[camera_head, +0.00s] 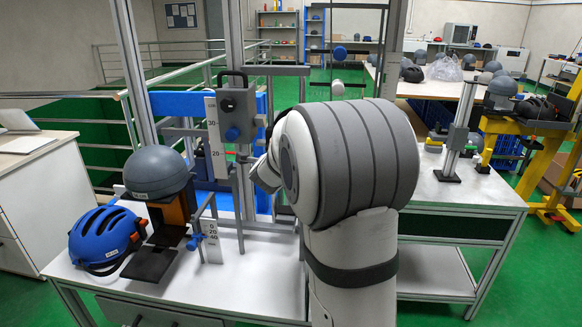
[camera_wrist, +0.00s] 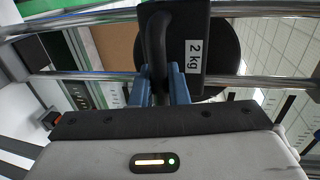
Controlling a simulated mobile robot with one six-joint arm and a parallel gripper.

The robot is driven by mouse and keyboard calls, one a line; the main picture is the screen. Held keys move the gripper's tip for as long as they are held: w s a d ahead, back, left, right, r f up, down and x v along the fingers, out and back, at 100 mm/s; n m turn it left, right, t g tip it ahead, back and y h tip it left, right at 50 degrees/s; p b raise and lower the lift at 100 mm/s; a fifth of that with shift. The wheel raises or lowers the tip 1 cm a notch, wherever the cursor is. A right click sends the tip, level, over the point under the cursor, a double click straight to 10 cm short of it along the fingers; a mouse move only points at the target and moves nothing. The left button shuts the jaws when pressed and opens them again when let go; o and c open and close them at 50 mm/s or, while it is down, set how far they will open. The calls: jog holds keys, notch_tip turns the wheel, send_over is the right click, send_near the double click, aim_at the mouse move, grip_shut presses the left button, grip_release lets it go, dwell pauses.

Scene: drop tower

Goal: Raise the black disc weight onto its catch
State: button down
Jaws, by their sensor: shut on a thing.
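The black disc weight (camera_wrist: 228,58) fills the top middle of the wrist view, with a black block marked "2 kg" and a bar handle in front of the round disc. The blue fingers of my gripper (camera_wrist: 160,92) stand on either side of the handle and are shut on it. Polished rails run past the weight at both sides in that view. In the head view my arm hides the weight and most of my gripper. I cannot make out the catch in either view.
A grey carriage (camera_head: 236,108) with a black handle sits on the upright post beside a scale plate (camera_head: 214,135). A grey headform (camera_head: 157,173) and a blue helmet (camera_head: 104,238) stand at the bench's left. The white bench (camera_head: 262,285) is clear in front.

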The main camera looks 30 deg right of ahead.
jog(key=r+p, duration=0.1)
jog(key=r, duration=0.2)
jog(key=r+p, duration=0.2)
jog(key=r, duration=0.1)
jog(key=r+p, duration=0.1)
jog(key=r, duration=0.2)
jog(key=shift+w+a+r+p, duration=0.15)
jog(key=shift+a+r+p, duration=0.1)
jog(key=shift+r+p, duration=0.15)
jog(key=c, duration=1.5)
grip_release()
jog(key=shift+a, duration=0.1)
jog(key=shift+f, duration=0.1)
jog(key=v, duration=0.7)
jog(key=shift+s, duration=0.4)
jog(key=shift+a, duration=0.15)
